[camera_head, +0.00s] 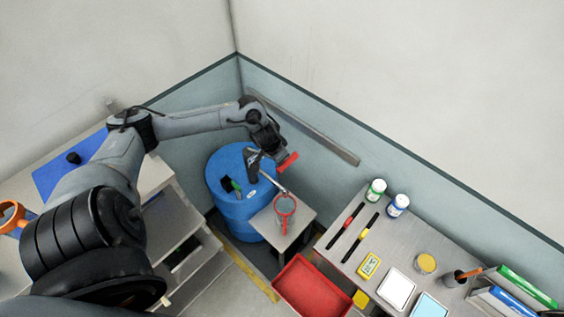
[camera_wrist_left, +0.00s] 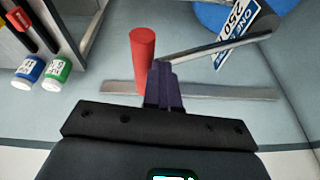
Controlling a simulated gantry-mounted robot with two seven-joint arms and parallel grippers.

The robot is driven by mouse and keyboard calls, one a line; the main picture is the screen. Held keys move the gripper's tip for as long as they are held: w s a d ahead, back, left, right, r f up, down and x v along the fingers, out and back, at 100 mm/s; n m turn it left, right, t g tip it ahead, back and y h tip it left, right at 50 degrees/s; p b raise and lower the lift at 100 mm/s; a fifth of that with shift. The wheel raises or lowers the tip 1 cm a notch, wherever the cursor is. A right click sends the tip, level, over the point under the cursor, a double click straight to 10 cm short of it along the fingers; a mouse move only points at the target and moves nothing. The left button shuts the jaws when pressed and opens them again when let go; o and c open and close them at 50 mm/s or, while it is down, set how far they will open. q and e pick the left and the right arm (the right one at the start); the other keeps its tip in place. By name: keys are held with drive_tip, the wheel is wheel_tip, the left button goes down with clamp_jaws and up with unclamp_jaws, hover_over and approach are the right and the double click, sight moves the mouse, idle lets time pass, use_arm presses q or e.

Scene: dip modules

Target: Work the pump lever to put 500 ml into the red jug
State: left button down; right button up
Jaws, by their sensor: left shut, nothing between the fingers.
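The blue drum (camera_head: 228,208) stands in the corner with a dark pump on top. The pump lever's red handle (camera_head: 288,161) sticks out above the drum's right side. In the left wrist view the red handle (camera_wrist_left: 143,50) is just left of my fingers, and a grey bar (camera_wrist_left: 212,46) runs behind the fingertips to the upper right. My left gripper (camera_head: 275,152) is shut and empty beside the handle; its fingertips (camera_wrist_left: 160,68) are close to it, and I cannot tell if they touch. The red jug (camera_head: 285,207) stands on a small stand near the spout; its fill level is unreadable.
A label (camera_wrist_left: 237,28) reading "250" shows by the drum. A metal table (camera_head: 405,238) at right holds jars, markers and trays. A red bin (camera_head: 311,288) stands in front of the stand (camera_head: 298,236). Walls close off the back.

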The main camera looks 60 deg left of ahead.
use_arm(q)
drive_tip(key=d, duration=0.1)
drive_tip(key=d+r, duration=0.1)
drive_tip(key=d, duration=0.1)
drive_tip(key=shift+s+r+h, duration=0.3)
drive_tip(key=shift+s, duration=0.05)
drive_tip(key=shift+r, duration=0.35)
drive_tip(key=shift+s+r, duration=0.15)
drive_tip(key=shift+r, duration=0.2)
use_arm(e)
drive_tip(key=shift+s+d+r, duration=0.1)
drive_tip(key=shift+d, duration=0.35)
use_arm(q)
drive_tip(key=shift+a, duration=0.15)
use_arm(e)
drive_tip(key=shift+a, duration=0.15)
